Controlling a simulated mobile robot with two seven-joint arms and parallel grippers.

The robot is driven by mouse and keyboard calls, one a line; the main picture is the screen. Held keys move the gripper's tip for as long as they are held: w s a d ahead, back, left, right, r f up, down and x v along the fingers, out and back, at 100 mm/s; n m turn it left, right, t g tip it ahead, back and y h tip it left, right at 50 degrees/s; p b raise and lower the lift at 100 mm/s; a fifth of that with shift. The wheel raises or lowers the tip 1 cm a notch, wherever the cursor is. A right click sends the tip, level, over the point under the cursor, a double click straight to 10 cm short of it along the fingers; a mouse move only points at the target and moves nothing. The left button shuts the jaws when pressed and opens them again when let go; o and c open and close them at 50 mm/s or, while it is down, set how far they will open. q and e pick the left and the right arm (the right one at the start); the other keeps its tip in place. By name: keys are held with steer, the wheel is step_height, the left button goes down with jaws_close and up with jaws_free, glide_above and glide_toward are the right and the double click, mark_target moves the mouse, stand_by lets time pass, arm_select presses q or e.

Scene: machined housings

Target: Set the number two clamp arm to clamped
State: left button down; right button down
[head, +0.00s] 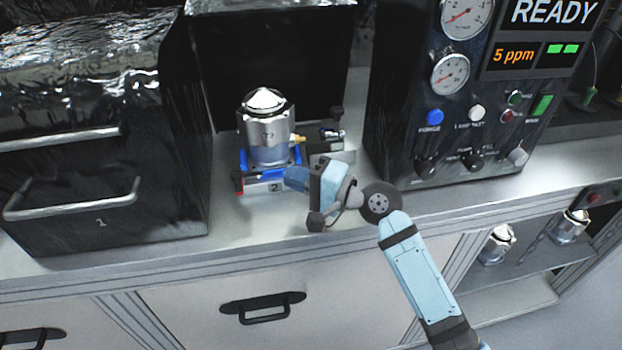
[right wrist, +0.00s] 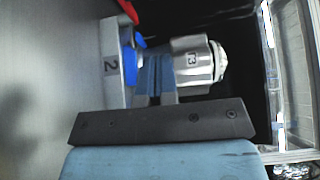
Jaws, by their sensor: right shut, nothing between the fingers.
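The number two fixture, with its white "2" label (head: 275,187), stands on the bench in the head view. The label also shows in the right wrist view (right wrist: 111,67), where the scene is turned sideways. A silvery machined housing (head: 268,128) stands upright in its blue base (head: 243,160). A red piece (head: 239,184) is at the fixture's front left corner; it also shows at the top of the right wrist view (right wrist: 128,10). I cannot make out the clamp arm's position. My right gripper (head: 291,177) is shut and empty, close at the fixture's front right. My left gripper is out of view.
A dark drawer box (head: 100,180) stands left of the fixture. A dark gauge panel (head: 450,120) with knobs stands to the right. Small fittings (head: 325,135) sit just right of the housing. More housings (head: 497,244) stand on a lower shelf.

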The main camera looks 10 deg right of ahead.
mark_target(248, 178)
steer(key=x, duration=0.4)
steer(key=shift+r, duration=0.1)
steer(key=a, duration=0.2)
steer(key=a+p, duration=0.1)
steer(key=shift+s+a, duration=0.15)
steer(key=shift+s, duration=0.15)
steer(key=shift+a, duration=0.35)
